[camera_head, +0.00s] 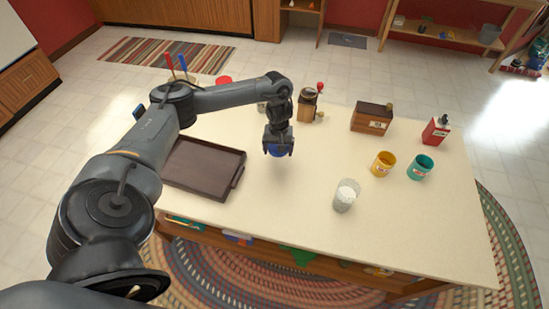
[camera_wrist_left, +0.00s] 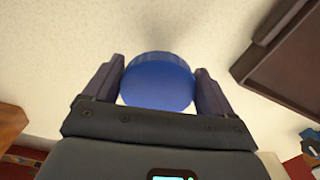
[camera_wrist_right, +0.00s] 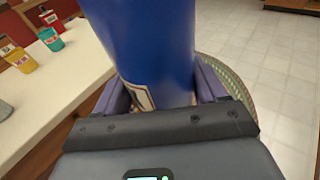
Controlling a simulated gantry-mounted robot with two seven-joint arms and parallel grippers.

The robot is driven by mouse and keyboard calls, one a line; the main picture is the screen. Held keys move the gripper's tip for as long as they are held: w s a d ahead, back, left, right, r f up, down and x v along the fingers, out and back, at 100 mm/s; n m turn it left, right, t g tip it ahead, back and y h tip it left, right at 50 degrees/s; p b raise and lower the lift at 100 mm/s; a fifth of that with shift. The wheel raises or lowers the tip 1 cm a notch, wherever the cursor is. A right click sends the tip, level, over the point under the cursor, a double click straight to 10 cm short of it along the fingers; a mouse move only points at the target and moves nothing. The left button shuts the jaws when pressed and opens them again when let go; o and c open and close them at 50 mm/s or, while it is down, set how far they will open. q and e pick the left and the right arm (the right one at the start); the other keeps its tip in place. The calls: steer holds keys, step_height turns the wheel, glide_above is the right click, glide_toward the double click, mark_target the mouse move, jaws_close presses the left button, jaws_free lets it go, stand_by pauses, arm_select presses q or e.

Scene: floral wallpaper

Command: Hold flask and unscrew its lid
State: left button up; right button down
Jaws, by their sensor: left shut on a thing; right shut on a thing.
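A round blue lid (camera_wrist_left: 158,84) sits between the fingers of my left gripper (camera_head: 277,151), which is shut on it. In the head view the lid (camera_head: 276,150) shows at the fingertips, over the table between the tray and the glass. In the right wrist view a blue flask (camera_wrist_right: 150,40) with a pale label stands between the fingers of my right gripper (camera_wrist_right: 160,88), which is shut on it. Its upper end is cut off by the frame. The flask and right arm do not show in the head view. The lid is apart from the flask.
A dark brown tray (camera_head: 205,165) lies left on the cream table (camera_head: 300,205). A glass of white contents (camera_head: 345,195), a yellow cup (camera_head: 384,165), a teal cup (camera_head: 420,168), a red container (camera_head: 436,131), a wooden box (camera_head: 372,118) and a grinder (camera_head: 307,105) stand on it.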

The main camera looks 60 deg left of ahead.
mark_target(274, 160)
arm_select(q)
steer(key=shift+s+a+f, duration=0.2)
steer(key=shift+a+f, duration=0.1)
steer(key=shift+a, duration=0.2)
steer(key=shift+s+a+f, duration=0.15)
steer(key=shift+a+f, duration=0.15)
steer(key=shift+a, duration=0.15)
arm_select(e)
steer(key=shift+f, duration=0.2)
arm_select(q)
steer(key=shift+f+b, duration=0.8)
steer(key=shift+f, duration=1.15)
arm_select(e)
steer(key=shift+f, duration=0.6)
arm_select(q)
steer(key=shift+f, duration=0.15)
arm_select(e)
steer(key=shift+r, duration=0.1)
